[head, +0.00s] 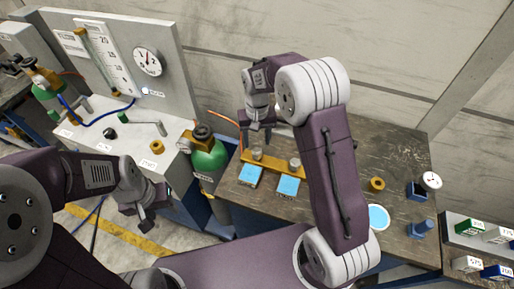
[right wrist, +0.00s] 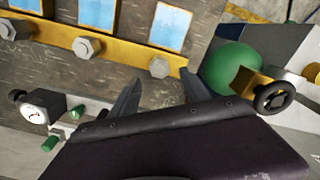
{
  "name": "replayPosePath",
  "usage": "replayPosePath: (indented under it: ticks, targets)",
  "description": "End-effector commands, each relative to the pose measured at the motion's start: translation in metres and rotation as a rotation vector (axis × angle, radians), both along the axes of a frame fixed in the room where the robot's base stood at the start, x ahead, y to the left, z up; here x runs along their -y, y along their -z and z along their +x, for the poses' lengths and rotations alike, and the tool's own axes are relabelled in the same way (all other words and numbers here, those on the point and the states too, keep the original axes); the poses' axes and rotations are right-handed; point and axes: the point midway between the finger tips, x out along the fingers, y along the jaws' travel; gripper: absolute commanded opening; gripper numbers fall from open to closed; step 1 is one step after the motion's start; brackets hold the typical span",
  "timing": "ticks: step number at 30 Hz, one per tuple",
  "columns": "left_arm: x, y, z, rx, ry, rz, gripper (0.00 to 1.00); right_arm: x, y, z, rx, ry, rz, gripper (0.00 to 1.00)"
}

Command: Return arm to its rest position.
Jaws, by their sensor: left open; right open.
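My right arm reaches up and over the workbench. Its right gripper (head: 258,138) points down near the back of the bench, just behind a yellow bar (head: 262,160) with bolts. In the right wrist view the right gripper (right wrist: 160,95) is open, with nothing between its fingers; the bar (right wrist: 125,51) and its bolt heads lie just beyond the fingertips. My left gripper (head: 145,207) is open and empty in front of the white cabinet, over the floor gap. No separate arm or marked rest place is recognisable.
A green gas cylinder (head: 209,158) with a valve stands left of the bench, close to the right gripper in the wrist view. Blue pads (head: 288,186), a yellow ring (head: 376,184) and a small gauge (head: 431,181) are on the bench (head: 390,150). A white gauge panel (head: 115,60) stands at back left.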

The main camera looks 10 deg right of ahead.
Motion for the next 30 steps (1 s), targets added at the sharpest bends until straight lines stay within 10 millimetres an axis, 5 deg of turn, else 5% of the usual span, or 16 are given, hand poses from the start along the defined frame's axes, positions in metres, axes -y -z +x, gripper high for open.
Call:
replayPosePath:
  ticks: [6,22,25,30]
  targets:
    - [0.0,0.002,0.0,0.0,0.0,0.0,0.48,0.0,-0.029,0.0,0.0,0.0,0.0,0.55]
    - [0.0,0.001,0.0,0.0,0.0,0.0,0.48,0.002,-0.032,0.0,0.002,0.004,0.0,0.55]
    - [0.0,0.001,0.0,0.0,0.0,0.0,0.48,0.007,-0.054,0.005,0.051,0.019,0.006,0.55]
    - [0.0,0.001,0.0,0.0,0.0,0.0,0.48,0.03,-0.068,-0.062,0.048,0.056,0.01,0.55]
